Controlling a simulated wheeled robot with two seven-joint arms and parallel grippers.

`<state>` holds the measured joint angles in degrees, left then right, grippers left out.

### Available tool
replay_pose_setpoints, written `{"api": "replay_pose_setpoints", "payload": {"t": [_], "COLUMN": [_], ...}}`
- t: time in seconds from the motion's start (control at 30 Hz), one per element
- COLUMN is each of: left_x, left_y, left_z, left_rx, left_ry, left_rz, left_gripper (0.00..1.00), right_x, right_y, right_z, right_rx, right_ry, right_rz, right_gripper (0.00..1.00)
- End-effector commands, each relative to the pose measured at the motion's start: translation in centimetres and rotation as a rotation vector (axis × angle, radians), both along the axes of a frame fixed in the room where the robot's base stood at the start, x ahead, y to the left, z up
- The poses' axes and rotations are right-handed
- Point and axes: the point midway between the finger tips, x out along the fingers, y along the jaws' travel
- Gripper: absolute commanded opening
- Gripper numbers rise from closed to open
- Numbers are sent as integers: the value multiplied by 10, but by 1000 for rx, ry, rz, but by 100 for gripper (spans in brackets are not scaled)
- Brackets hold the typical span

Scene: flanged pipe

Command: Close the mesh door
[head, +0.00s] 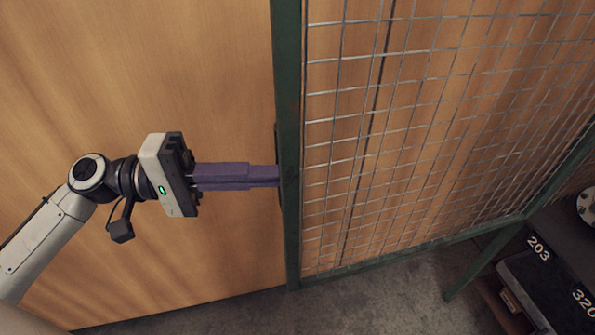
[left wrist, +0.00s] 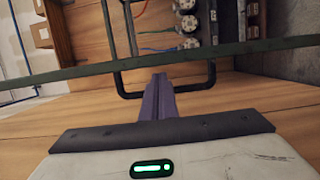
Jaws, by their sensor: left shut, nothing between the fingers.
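The mesh door (head: 430,130) fills the right of the head view, a wire grid in a green frame. Its near upright (head: 287,130) runs top to bottom near the middle. My left gripper (head: 279,175) comes in from the left with its purple fingers together and empty, tips at that upright. In the left wrist view the fingers (left wrist: 160,78) overlap a black U-shaped handle (left wrist: 195,92) on the green frame bar (left wrist: 240,48). I cannot tell whether they touch the handle. The handle is mostly hidden in the head view. My right gripper is not in view.
A wood-panel wall (head: 150,60) stands behind the arm. Grey concrete floor (head: 370,300) shows below the door. At the lower right are dark boxes numbered 203 and 320 (head: 550,280) and a round metal flange (head: 587,205). Bare floor lies under the door's lower edge.

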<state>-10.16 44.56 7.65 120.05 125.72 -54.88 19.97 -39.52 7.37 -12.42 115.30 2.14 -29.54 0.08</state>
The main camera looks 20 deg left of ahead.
Motion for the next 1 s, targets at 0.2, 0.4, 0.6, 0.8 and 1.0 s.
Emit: {"api": "replay_pose_setpoints", "payload": {"t": [0.2,0.4,0.6,0.8,1.0], "left_x": [13,19,20,20,17], "left_y": [-34,-50,-53,-53,-64], "left_z": [3,0,0,0,2], "left_rx": [-1,0,0,0,-1], "left_ry": [-3,-1,0,0,1], "left_rz": [0,1,2,2,5], "left_gripper": [0,0,0,0,0], "right_x": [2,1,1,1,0], "right_y": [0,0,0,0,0], "right_z": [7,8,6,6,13], "right_rx": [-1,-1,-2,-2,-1], "right_ry": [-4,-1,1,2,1], "right_rz": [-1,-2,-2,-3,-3], "right_gripper": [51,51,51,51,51]}}
